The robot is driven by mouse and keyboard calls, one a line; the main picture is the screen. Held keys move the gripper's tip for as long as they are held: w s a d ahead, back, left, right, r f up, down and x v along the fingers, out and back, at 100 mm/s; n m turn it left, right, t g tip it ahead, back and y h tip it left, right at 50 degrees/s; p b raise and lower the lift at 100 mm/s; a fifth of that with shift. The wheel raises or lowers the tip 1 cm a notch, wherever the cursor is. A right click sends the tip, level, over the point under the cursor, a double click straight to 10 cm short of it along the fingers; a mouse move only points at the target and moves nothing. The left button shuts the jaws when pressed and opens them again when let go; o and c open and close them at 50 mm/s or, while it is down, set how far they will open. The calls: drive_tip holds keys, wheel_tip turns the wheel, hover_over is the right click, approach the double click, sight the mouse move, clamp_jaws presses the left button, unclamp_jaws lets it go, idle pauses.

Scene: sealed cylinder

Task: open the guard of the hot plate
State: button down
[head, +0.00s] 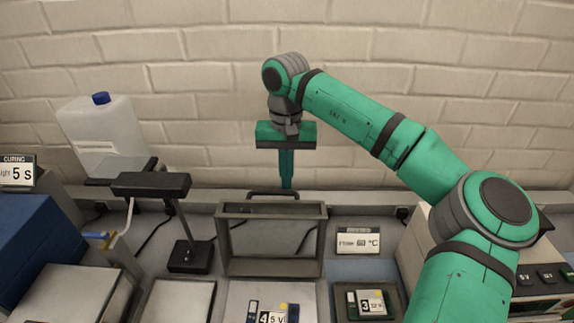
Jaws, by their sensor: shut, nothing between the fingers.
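A grey-framed box with a see-through front panel (272,238) stands at the middle of the bench; it appears to be the hot plate's guard. A dark bar handle (262,194) shows along its top back edge. The hot plate itself cannot be made out clearly. My gripper (287,184) points straight down with its green fingers together and nothing between them. Its tips are at the right part of the handle in the picture; I cannot tell whether they touch it.
A temperature sign (358,241) stands right of the guard. A black lamp-like stand (189,255) is close on the left, with a white jug (100,135) behind. Trays with small labelled items (272,305) lie in front. A brick wall is behind the bench.

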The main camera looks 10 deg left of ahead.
drive_tip(key=shift+s+d+r, duration=0.15)
drive_tip(key=shift+s+r, duration=0.05)
drive_tip(key=shift+s, duration=0.35)
drive_tip(key=shift+s+d+r, duration=0.1)
drive_tip(key=shift+s+r, duration=0.05)
drive_tip(key=shift+s, duration=0.35)
